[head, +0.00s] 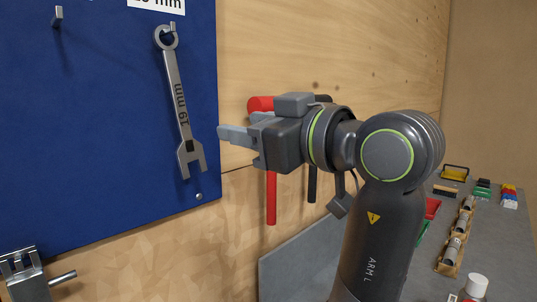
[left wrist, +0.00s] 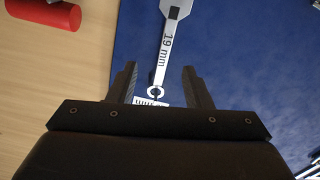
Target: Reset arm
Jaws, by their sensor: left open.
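My left gripper (head: 238,137) is raised in front of the wall, pointing left toward the blue board (head: 90,130). It is open and empty. A grey 19 mm wrench (head: 180,105) hangs on a hook on the board, to the left of the fingertips and apart from them. In the left wrist view the wrench (left wrist: 167,45) lies beyond the gap between the two open fingers (left wrist: 160,85), with its ring end lowest in the picture. My right gripper shows in neither view.
A red-handled tool (head: 271,195) and a black one hang on the wooden wall behind my left gripper. A metal vise-like fixture (head: 25,275) stands at the lower left. A grey bench (head: 500,250) at the right holds several small coloured items. An empty hook (head: 58,16) is at the upper left.

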